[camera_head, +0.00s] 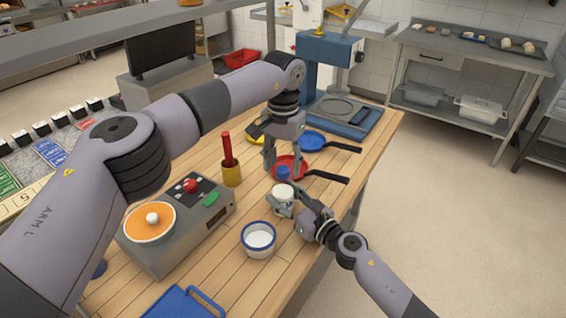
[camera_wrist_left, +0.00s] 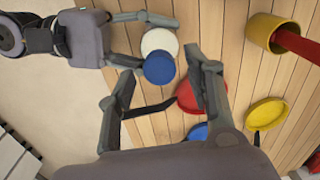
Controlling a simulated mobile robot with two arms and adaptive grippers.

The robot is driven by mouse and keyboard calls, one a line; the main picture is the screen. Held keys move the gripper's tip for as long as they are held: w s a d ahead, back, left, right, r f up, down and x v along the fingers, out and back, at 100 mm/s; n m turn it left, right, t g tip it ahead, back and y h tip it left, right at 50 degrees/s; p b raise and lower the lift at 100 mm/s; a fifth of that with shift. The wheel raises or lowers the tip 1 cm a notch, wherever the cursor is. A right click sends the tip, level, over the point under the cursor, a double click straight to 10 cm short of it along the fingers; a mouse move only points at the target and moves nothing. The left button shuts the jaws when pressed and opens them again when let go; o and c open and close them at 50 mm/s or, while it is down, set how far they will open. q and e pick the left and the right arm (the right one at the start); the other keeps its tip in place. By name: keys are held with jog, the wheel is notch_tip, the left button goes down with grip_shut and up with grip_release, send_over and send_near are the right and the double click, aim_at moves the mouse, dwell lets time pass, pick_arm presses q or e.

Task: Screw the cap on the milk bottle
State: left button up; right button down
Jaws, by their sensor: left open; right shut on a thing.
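The milk bottle (camera_head: 283,191) is white and stands upright over the wooden table. The blue cap (camera_head: 283,173) shows at its top; I cannot tell how firmly it sits there. In the left wrist view the cap (camera_wrist_left: 159,68) overlaps the edge of the white bottle (camera_wrist_left: 160,42). My right gripper (camera_head: 282,206) is shut on the bottle from the side. It also shows in the left wrist view (camera_wrist_left: 150,38). My left gripper (camera_head: 283,166) is open and points down above the bottle. In its wrist view the cap lies between its spread fingers (camera_wrist_left: 167,70).
A red pan (camera_head: 289,165) and a blue pan (camera_head: 313,140) lie behind the bottle. A yellow cup (camera_head: 231,174) with a red-handled tool stands left. A white bowl with a blue rim (camera_head: 259,239) sits in front, and a grey scale-like machine (camera_head: 180,238) is at left.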

pick_arm(q)
notch_tip(320, 180, up, 4)
jog(key=shift+r, duration=0.1)
jog(key=shift+c, duration=0.3)
